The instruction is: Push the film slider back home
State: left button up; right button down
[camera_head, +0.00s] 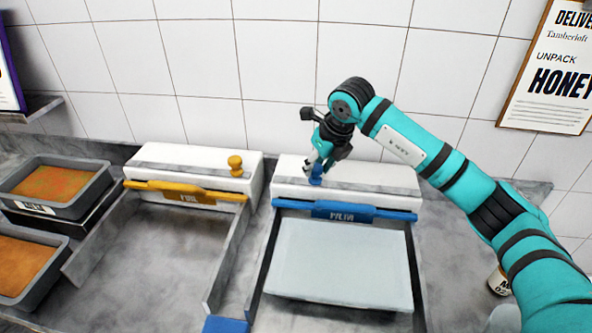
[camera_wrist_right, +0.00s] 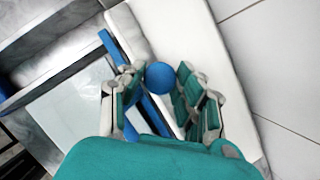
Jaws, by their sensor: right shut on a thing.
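The film unit is a white housing (camera_head: 385,180) with a blue bar (camera_head: 345,211) across its front; the lettering on the bar's label is too small to read surely. A blue knob, the slider (camera_head: 316,181), stands on the left part of the housing's top. A pale clear sheet (camera_head: 340,262) lies in front of the bar between dark side rails. My right gripper (camera_head: 322,163) is at the blue knob from above, shut on it. In the right wrist view the round blue knob (camera_wrist_right: 160,76) sits between the fingers (camera_wrist_right: 158,92). My left gripper is not in view.
A similar unit (camera_head: 190,160) with a yellow bar (camera_head: 185,192) stands to the left, its yellow knob (camera_head: 235,166) near the right end. Grey trays (camera_head: 100,190) with orange contents stand at far left. A tiled wall is close behind. A jar (camera_head: 498,282) stands at right.

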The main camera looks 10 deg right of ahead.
jog(key=s+d+b, duration=0.1)
jog(key=s+d, duration=0.1)
jog(key=d, duration=0.4)
jog(key=s+d+b, duration=0.2)
jog(key=s+d, duration=0.1)
jog(key=d, duration=0.4)
jog(key=s+d+b, duration=0.2)
jog(key=s+d, duration=0.1)
jog(key=d, duration=0.3)
jog(key=shift+d, duration=0.25)
jog(key=shift+s+d+r, duration=0.1)
jog(key=shift+s+d, duration=0.15)
jog(key=shift+d, duration=0.4)
jog(key=c, duration=1.2)
grip_release()
jog(key=shift+o, duration=1.4)
jog(key=shift+s+d, duration=0.15)
jog(key=shift+r, duration=0.45)
jog(key=v, duration=1.1)
jog(key=shift+s, duration=0.25)
jog(key=shift+d, duration=0.1)
